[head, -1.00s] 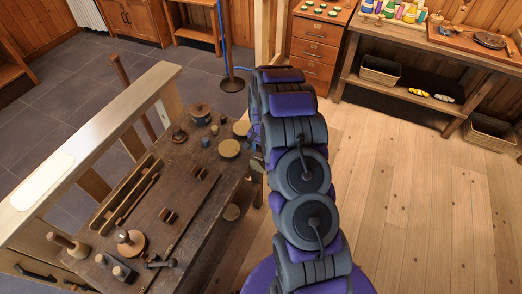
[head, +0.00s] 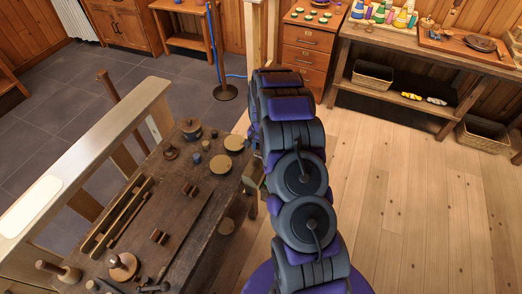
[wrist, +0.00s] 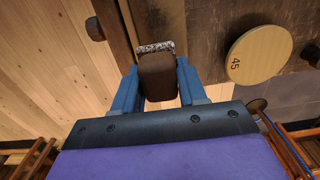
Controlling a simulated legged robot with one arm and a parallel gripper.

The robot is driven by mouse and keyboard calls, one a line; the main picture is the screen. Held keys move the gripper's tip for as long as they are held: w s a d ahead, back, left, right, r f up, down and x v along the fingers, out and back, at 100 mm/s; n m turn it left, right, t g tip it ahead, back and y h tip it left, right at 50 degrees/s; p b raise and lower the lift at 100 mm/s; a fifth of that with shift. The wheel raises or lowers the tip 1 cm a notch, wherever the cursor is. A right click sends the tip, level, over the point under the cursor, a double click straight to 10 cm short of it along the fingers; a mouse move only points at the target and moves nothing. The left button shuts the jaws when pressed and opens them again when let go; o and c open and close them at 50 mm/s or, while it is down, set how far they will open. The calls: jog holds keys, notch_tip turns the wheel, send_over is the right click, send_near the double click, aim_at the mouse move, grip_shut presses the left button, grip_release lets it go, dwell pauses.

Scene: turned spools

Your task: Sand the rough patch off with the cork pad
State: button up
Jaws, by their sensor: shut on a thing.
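In the wrist view my gripper (wrist: 158,82) has its two blue fingers shut on a dark brown block, which looks like the cork pad (wrist: 157,78). A grey speckled strip (wrist: 155,47) shows at the pad's far end, by the edge of the dark bench (wrist: 215,45). I cannot tell whether this strip is the pad's own face or the rough patch, or whether pad and bench touch. In the head view my arm hides most of the gripper and the pad beside the bench (head: 172,215).
A round wooden disc marked 45 (wrist: 259,54) lies right of the pad. The bench also bears a dark lidded pot (head: 191,130), a wooden rack (head: 122,215) and several small turned pieces. Open plank floor (head: 400,200) lies right of my arm. A shelf unit (head: 430,55) stands behind.

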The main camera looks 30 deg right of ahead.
aim_at(259, 146)
jog(key=r, duration=0.1)
jog(key=a+r, duration=0.1)
jog(key=shift+w+r+p, duration=0.15)
jog(key=shift+r+p, duration=0.2)
jog(key=shift+p, duration=0.05)
jog(key=shift+r, duration=0.75)
jog(key=shift+d+r+p, duration=0.4)
jog(key=shift+d+r, duration=0.05)
jog(key=shift+r, duration=0.05)
jog(key=shift+a, duration=0.3)
